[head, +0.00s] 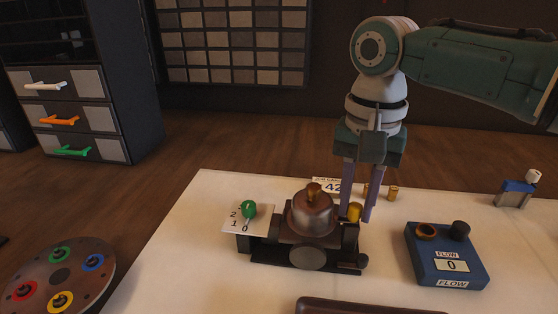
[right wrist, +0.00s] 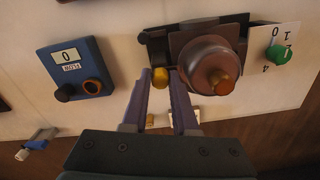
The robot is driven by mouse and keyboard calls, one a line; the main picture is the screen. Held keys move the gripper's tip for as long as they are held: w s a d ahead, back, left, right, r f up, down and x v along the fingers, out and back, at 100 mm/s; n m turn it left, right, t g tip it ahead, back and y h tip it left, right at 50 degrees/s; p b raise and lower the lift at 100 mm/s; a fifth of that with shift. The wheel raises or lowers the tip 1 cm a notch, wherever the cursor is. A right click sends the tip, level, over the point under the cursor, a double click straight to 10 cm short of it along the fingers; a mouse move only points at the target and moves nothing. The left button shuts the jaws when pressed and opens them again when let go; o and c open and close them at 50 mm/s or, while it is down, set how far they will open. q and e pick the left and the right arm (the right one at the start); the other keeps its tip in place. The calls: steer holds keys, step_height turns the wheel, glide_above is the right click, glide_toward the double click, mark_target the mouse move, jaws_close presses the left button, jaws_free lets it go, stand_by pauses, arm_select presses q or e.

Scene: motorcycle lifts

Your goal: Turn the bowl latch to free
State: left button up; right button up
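A brown domed bowl (head: 312,213) with a brass knob on top sits in a dark fixture (head: 265,256) on the bench; the bowl also shows in the right wrist view (right wrist: 206,66). A short brass-yellow knob (head: 354,212), perhaps the latch, stands at the fixture's right side; it also shows in the right wrist view (right wrist: 160,77). My right gripper (head: 360,214) points down there from behind. Its two fingers are apart, one on each side of the brass-yellow knob in the right wrist view (right wrist: 161,84). I cannot tell whether they touch it. My left gripper is not in view.
A green pointer knob (head: 249,209) stands on a numbered plate at left. A blue flow box (head: 446,262) reading 0 is at right. Small brass pieces (head: 392,193) and a blue-grey device (head: 516,192) stand farther back. A round tray (head: 58,278) is at lower left.

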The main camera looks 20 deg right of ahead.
jaws_close()
steer(key=shift+r, duration=0.1)
